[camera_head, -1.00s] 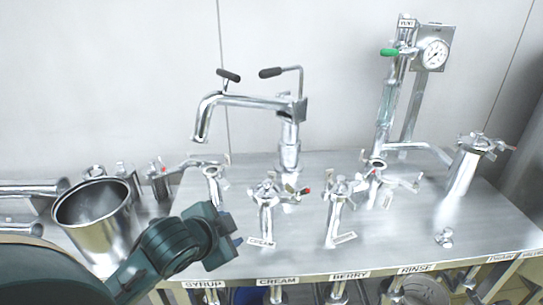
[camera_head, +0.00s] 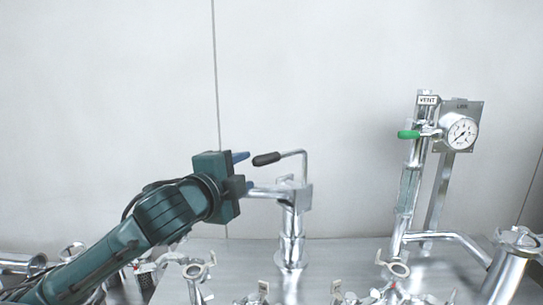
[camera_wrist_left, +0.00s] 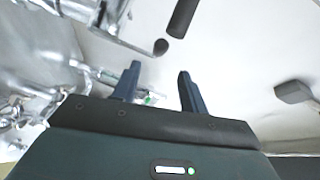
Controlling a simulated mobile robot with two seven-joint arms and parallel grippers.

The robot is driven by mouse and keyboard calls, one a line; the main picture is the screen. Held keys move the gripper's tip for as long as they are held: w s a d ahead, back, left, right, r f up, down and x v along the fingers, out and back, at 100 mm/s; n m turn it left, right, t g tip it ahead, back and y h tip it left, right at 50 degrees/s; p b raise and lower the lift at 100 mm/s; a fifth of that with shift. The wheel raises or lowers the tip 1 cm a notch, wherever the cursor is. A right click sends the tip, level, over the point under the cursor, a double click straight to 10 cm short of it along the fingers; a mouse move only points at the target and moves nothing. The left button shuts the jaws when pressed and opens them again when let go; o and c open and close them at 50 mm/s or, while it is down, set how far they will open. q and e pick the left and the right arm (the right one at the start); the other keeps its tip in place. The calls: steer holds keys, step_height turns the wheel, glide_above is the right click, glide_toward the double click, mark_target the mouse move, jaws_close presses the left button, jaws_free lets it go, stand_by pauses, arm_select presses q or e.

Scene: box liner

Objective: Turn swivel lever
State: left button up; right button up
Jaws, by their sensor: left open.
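A bent metal lever with a black grip (camera_head: 266,159) rises from the block (camera_head: 300,195) on top of the central column (camera_head: 291,245). The spout (camera_head: 265,192) reaches left from that block, behind my left gripper (camera_head: 245,171). The gripper is open and empty, its blue fingers pointing right, with the upper fingertip just left of the black grip and apart from it. In the left wrist view, a black grip (camera_wrist_left: 183,17) and a rod with a rounded black end (camera_wrist_left: 161,46) lie beyond the open fingers (camera_wrist_left: 158,82). A second black handle is not visible in the head view. My right gripper is out of view.
Several valve fittings (camera_head: 195,270) line the front of the steel table (camera_head: 345,254). A cylinder (camera_head: 508,265) stands at far right. The wall behind is bare.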

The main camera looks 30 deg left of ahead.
mark_target(263, 162)
arm_select(q)
steer(key=w+p, duration=0.1)
steer(key=w, duration=0.2)
steer(key=w+a, duration=0.1)
steer(key=w, duration=0.3)
steer(key=w+f+p, duration=0.1)
steer(key=w, duration=0.3)
steer(key=shift+w+a+p, duration=0.15)
steer(key=shift+a+p, duration=0.1)
steer(key=shift+p, duration=0.05)
jaws_close()
steer(key=shift+f, duration=0.1)
